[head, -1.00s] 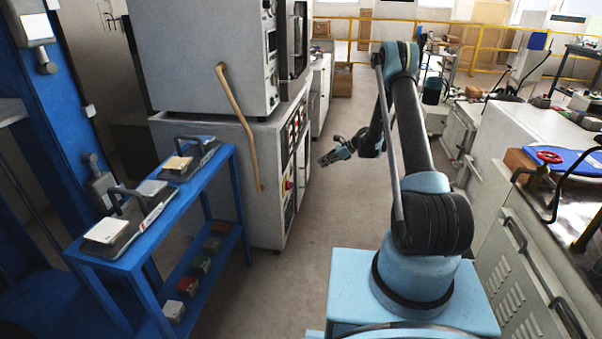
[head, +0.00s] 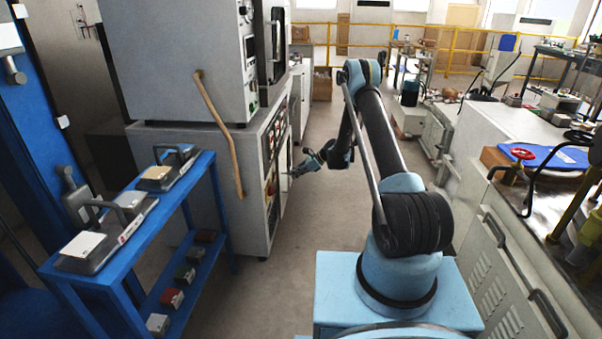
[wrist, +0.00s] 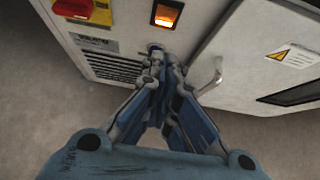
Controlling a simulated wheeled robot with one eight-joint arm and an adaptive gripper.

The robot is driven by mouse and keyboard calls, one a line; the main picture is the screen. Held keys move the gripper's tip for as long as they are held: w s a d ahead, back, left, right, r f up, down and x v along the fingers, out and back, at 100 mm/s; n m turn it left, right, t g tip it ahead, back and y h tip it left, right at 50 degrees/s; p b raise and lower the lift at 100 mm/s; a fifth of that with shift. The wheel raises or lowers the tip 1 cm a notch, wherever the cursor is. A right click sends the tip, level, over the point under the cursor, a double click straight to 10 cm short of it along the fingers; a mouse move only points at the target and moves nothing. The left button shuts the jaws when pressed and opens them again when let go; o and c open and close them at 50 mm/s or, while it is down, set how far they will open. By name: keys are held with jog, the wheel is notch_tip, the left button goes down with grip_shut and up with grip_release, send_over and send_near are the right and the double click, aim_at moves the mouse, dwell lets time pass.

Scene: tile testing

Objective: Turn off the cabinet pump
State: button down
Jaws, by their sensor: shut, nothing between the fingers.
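The grey cabinet (head: 180,175) stands left of centre in the head view, with its control panel (head: 272,150) facing right. In the wrist view its front shows a lit orange rocker switch (wrist: 167,13) and a red knob on a yellow plate (wrist: 85,10). Which control belongs to the pump cannot be told. My gripper (wrist: 157,52) is shut and empty, its fingertips just below the lit switch, over or close to a small dark round part. Contact cannot be told. In the head view my gripper (head: 296,172) is beside the cabinet's front.
In the wrist view, a metal handle (wrist: 209,80) and a door with a warning label (wrist: 292,55) are right of the fingers. A blue cart (head: 195,205) stands left in the head view. A bench with a blue lid (head: 550,157) is at right; the aisle floor is clear.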

aim_at(274, 176)
jog(key=a+f, duration=0.1)
jog(key=a, duration=0.5)
jog(key=shift+a+f, duration=0.15)
jog(key=shift+w, duration=0.1)
